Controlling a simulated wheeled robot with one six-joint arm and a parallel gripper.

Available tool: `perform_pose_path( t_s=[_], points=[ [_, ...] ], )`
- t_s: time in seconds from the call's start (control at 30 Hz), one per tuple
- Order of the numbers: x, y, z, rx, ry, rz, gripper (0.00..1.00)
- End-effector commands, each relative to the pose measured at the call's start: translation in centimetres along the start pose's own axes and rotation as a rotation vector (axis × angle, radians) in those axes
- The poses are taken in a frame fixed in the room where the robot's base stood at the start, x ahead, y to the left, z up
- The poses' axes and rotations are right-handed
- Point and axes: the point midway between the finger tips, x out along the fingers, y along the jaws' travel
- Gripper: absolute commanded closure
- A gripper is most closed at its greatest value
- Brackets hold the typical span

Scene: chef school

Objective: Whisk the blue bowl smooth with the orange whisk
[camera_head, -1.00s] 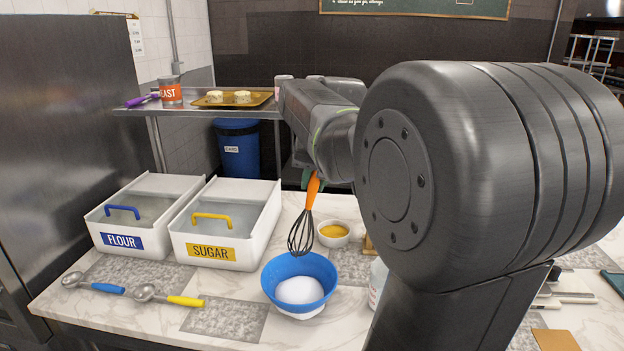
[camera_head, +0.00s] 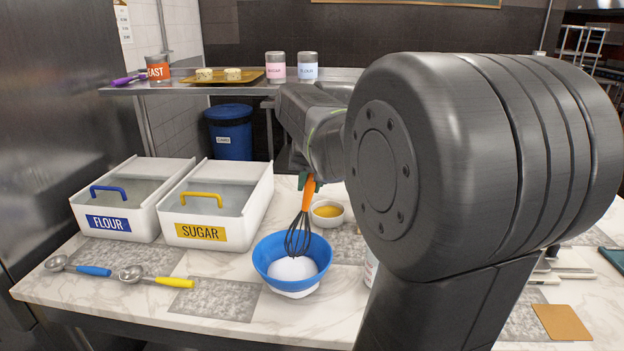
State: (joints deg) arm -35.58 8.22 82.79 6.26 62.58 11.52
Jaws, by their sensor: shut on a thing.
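The blue bowl (camera_head: 270,275) stands on the counter in the middle of the picture with white powder (camera_head: 292,268) in it. The orange whisk (camera_head: 308,194) is upright, slightly tilted, with its dark wires (camera_head: 299,237) reaching down inside the bowl's outline. I cannot tell whether the wire tips touch the powder. My gripper (camera_head: 306,181) is shut on the whisk's orange handle, above and behind the bowl. The fingers are mostly hidden behind the handle and by my arm.
A small white bowl of yellow contents (camera_head: 327,213) stands close behind the blue bowl. The flour bin (camera_head: 115,222) and sugar bin (camera_head: 205,232) are at the left. Two measuring scoops, blue-handled (camera_head: 93,270) and yellow-handled (camera_head: 172,281), lie in front of them. My arm hides much of the right side.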

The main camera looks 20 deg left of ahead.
Motion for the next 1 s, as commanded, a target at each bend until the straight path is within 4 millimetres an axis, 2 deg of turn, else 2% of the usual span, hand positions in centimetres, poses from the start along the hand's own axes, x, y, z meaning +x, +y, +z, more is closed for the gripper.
perform_pose_path(
  t_s=[0.5, 1.0],
  points=[
    [4.0, 0.0, 1.7, -0.001, -0.001, 0.0, 1.0],
    [4.6, 0.0, 1.9, 0.0, 0.0, 0.0, 1.0]
  ],
)
